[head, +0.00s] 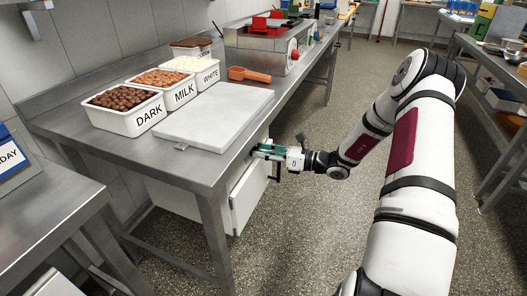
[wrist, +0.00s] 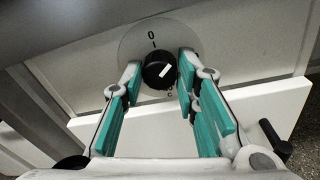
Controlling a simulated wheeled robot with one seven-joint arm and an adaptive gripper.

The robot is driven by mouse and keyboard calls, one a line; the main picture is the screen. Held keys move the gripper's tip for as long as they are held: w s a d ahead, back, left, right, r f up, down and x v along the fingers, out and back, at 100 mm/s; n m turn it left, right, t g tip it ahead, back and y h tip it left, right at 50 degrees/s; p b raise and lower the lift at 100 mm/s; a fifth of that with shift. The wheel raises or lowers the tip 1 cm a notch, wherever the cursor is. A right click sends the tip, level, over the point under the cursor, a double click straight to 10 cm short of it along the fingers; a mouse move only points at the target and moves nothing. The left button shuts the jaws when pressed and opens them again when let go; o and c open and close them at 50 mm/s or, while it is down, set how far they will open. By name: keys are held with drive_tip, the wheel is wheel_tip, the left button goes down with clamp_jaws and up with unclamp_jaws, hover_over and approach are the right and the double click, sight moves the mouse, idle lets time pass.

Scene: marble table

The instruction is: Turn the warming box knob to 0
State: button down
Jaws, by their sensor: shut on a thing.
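The black round knob (wrist: 158,70) is on a pale round dial plate (wrist: 130,43) on the warming box front. A "0" mark (wrist: 151,35) with a short line is at the top of the dial. The knob's white pointer line slants to the upper right, off the 0 line. My gripper (wrist: 160,66) is shut on the knob, one teal-padded finger on each side. In the head view, my gripper (head: 267,153) is at the white warming box (head: 180,200) under the table edge, and the knob is hidden there.
A white panel with a black handle (wrist: 275,140) juts out below the knob. Floor to the right is clear.

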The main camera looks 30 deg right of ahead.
drive_tip(key=shift+s+a+n+h, duration=0.1)
drive_tip(key=shift+n+h, duration=0.1)
drive_tip(key=shift+n, duration=2.1)
drive_tip(key=shift+s+n+h, duration=0.1)
drive_tip(key=shift+n+h, duration=0.1)
drive_tip(key=shift+n, duration=2.1)
drive_tip(key=c, duration=1.2)
unclamp_jaws()
drive_tip(key=v, duration=1.2)
drive_tip(key=shift+f, duration=0.1)
